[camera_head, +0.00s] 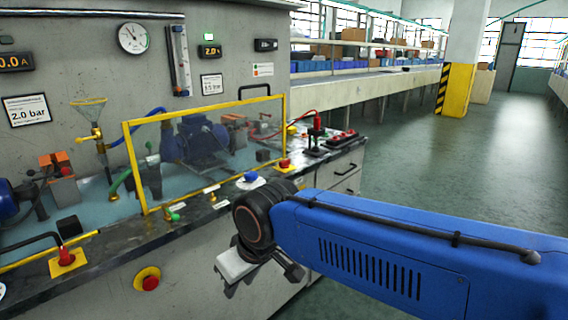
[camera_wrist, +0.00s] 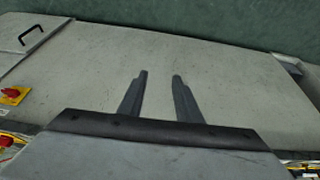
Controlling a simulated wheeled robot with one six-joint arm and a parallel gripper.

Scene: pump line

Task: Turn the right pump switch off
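A red switch handle on a yellow plate, the right one of two (camera_head: 284,165), is on the bench top near the front edge, at the right end of the yellow-framed guard. The left one (camera_head: 67,257) is at the bench's left front. In the wrist view a red handle on a yellow plate (camera_wrist: 14,95) shows at the left edge; I cannot tell surely which one it is. My gripper (camera_wrist: 160,76) is open and empty, its fingers apart over the grey cabinet front. In the head view my gripper (camera_head: 240,272) hangs in front of the cabinet, apart from the right switch.
A red button on a round yellow base (camera_head: 148,280) is on the cabinet front. The clear guard (camera_head: 200,150) with a yellow frame stands over the blue pump. Red plugs and a cable (camera_head: 316,130) are on the bench's right end. The green floor at right is clear.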

